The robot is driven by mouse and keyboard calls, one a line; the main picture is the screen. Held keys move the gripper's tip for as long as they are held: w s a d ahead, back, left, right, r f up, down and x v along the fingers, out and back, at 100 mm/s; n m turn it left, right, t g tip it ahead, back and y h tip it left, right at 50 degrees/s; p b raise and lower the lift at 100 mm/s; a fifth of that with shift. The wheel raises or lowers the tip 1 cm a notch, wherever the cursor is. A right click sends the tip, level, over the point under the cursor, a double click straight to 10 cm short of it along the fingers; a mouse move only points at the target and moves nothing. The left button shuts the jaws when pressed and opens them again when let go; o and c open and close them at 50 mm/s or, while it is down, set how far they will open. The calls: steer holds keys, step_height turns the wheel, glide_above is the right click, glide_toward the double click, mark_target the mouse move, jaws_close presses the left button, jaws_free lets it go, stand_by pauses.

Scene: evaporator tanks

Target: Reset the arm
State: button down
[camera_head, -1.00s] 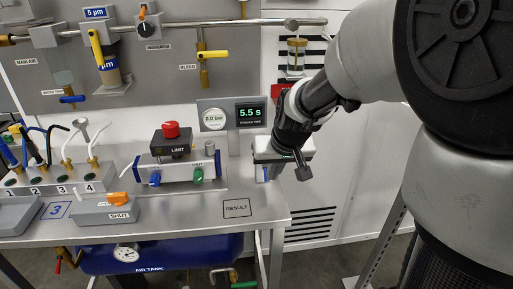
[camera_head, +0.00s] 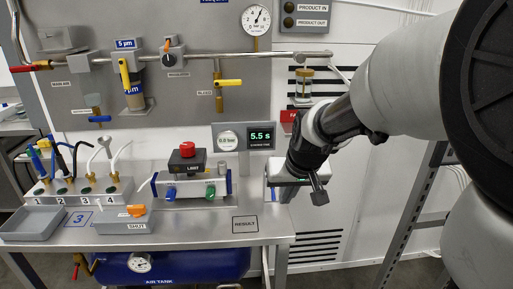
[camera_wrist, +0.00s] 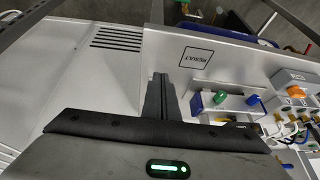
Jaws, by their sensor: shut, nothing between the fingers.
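My arm reaches in from the right in the head view, grey and white with black joints. The RESULT square (camera_head: 245,224) on the bench is bare and lies left of the gripper. It also shows in the wrist view (camera_wrist: 197,57).
A pipe (camera_head: 250,55) and a display reading 5.5 s (camera_head: 261,137) are behind. A metal frame post (camera_head: 410,215) stands at right.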

steer(key=s+d+r, duration=0.1)
steer(key=s+r, duration=0.3)
steer(key=s, duration=0.6)
steer(key=s+d+r, duration=0.1)
steer(key=s+r, duration=0.2)
steer(key=s, duration=0.7)
step_height(320, 180, up, 19)
steer(key=p, duration=1.8)
steer(key=shift+s+h+p, duration=0.4)
steer(key=shift+s, duration=0.05)
steer(key=shift+a+f, duration=0.1)
